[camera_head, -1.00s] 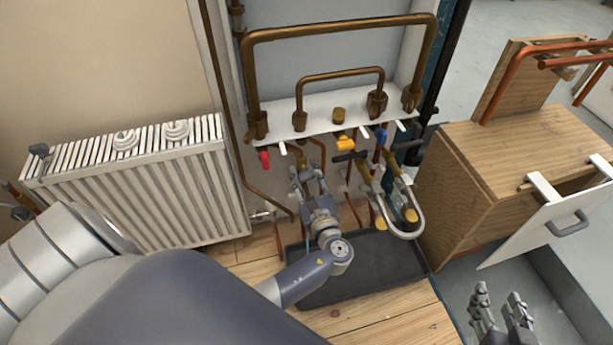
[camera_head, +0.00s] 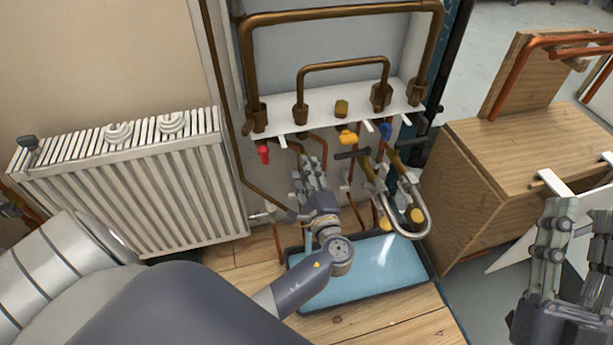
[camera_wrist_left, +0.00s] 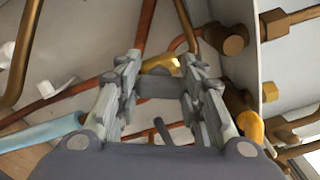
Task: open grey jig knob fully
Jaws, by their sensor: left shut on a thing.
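My left gripper (camera_head: 312,170) is under the white pipe shelf, among the pipes. The left wrist view shows its two fingers (camera_wrist_left: 158,75) shut on a dark grey knob (camera_wrist_left: 155,86), which lies across between the fingertips. In the head view the knob is hidden by the gripper. A pale blue stream (camera_wrist_left: 42,132) shows at the left of the wrist view, and the tray (camera_head: 437,272) below holds light blue water (camera_head: 365,272). My right gripper (camera_head: 580,215) is at the lower right, fingers apart and empty.
The white shelf (camera_head: 320,112) carries brown pipes, with red (camera_head: 263,153), yellow (camera_head: 347,137) and blue (camera_head: 386,131) handles below. A silver U-shaped pipe (camera_head: 417,222) hangs right of the left gripper. A radiator (camera_head: 130,185) stands left, a wooden cabinet (camera_head: 530,150) right.

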